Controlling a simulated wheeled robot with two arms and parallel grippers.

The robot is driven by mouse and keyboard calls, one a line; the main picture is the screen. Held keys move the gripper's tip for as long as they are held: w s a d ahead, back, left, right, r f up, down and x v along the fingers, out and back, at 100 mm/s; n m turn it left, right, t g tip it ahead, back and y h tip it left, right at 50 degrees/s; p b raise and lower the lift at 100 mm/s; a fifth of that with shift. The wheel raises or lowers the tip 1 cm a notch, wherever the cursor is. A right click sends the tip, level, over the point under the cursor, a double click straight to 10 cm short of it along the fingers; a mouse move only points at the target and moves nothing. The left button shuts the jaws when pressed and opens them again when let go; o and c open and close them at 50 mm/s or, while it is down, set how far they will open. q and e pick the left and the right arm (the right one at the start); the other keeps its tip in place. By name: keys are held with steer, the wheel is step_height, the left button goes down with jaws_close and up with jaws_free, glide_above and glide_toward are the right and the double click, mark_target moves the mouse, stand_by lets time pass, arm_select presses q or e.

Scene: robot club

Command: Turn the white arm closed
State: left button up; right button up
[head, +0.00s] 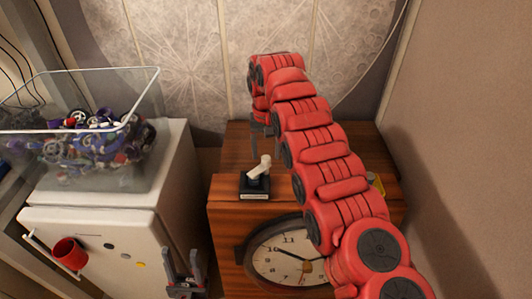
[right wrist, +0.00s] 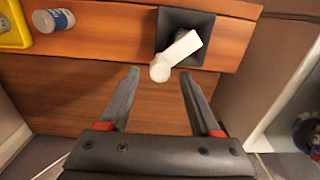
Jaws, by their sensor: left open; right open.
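The white arm (head: 261,166) is a short lever on a square black base (head: 255,187) on the wooden cabinet. In the head view it leans up and to the right. The right wrist view shows it from another side, with the white arm (right wrist: 175,55) slanting across the black base (right wrist: 185,22). My right gripper (head: 263,128) is open beyond and above it. In the right wrist view its open fingertips (right wrist: 158,75) lie either side of the arm's rounded end; contact cannot be told. My left gripper (head: 184,278) is open and empty, low by the white fridge.
A round clock (head: 285,262) is at the cabinet's front. A clear bin (head: 135,135) of loose parts stands on the white fridge (head: 90,220), which carries a red cup (head: 69,253). A yellow item (right wrist: 15,25) and a small jar (right wrist: 53,20) sit near the base.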

step_height(320, 180, up, 16)
steer(key=p, duration=1.4)
steer(key=shift+f+p, duration=0.2)
steer(key=shift+p, duration=0.15)
